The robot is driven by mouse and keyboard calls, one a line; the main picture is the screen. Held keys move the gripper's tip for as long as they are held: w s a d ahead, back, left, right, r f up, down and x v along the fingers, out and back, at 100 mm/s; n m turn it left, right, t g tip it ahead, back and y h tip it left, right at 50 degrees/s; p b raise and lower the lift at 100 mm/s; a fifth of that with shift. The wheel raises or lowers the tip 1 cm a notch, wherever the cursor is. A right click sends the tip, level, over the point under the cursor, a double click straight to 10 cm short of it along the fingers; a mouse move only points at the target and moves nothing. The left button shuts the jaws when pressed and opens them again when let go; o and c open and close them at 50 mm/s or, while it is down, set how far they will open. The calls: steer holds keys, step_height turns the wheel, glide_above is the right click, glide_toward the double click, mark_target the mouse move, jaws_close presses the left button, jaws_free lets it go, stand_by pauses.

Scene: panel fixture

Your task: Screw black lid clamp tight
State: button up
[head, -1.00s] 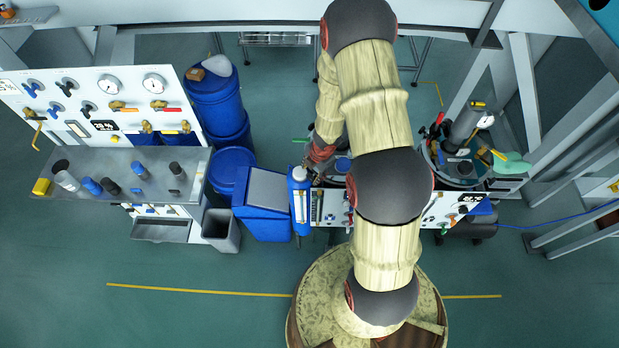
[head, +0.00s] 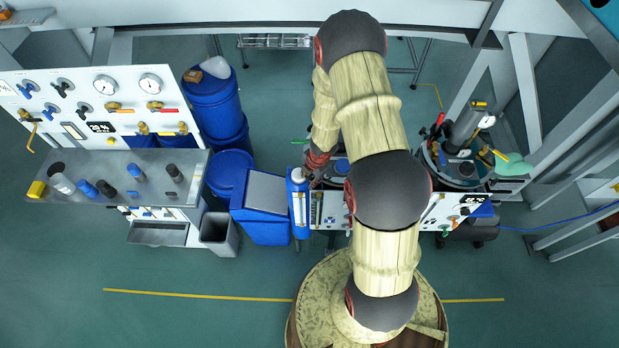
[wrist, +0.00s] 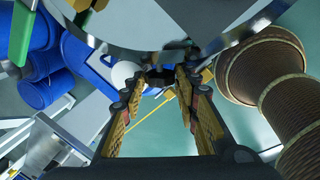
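In the wrist view my gripper (wrist: 160,88) has its two yellow-and-black fingers apart. A small black piece (wrist: 160,76), which looks like the black lid clamp, shows between and just beyond the fingertips, under a shiny metal rim (wrist: 130,42). I see a gap on each side of it, and cannot tell whether either finger touches it. In the head view my arm covers most of the middle vessel, and the clamp cannot be made out there. My gripper end is small and mostly hidden beside the blue cylinder (head: 299,205).
A second open vessel (head: 460,165) with tools stands right of my arm. A blue bin (head: 262,205), blue drums (head: 215,105) and a gauge panel (head: 95,100) are to the left. In the wrist view a brown ribbed link of mine (wrist: 262,70) fills the right.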

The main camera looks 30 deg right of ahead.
steer(key=c, duration=0.6)
steer(key=shift+c, duration=0.4)
steer(key=b, duration=0.3)
steer(key=shift+w+f, duration=0.1)
steer(key=shift+f, duration=0.1)
steer(key=t+b, duration=0.1)
steer(key=b, duration=0.3)
steer(key=t+b, duration=0.1)
steer(key=b, duration=0.3)
steer(key=t+b, duration=0.1)
steer(key=b, duration=0.3)
steer(key=shift+s+d+f+y, duration=0.1)
steer(key=shift+s+y, duration=0.15)
steer(key=shift+y, duration=0.15)
steer(key=t+b, duration=0.1)
steer(key=b, duration=0.3)
steer(key=shift+s, duration=0.1)
steer(key=shift+r+t, duration=0.2)
steer(key=shift+t, duration=0.1)
steer(key=o, duration=1.2)
steer(key=shift+c, duration=0.2)
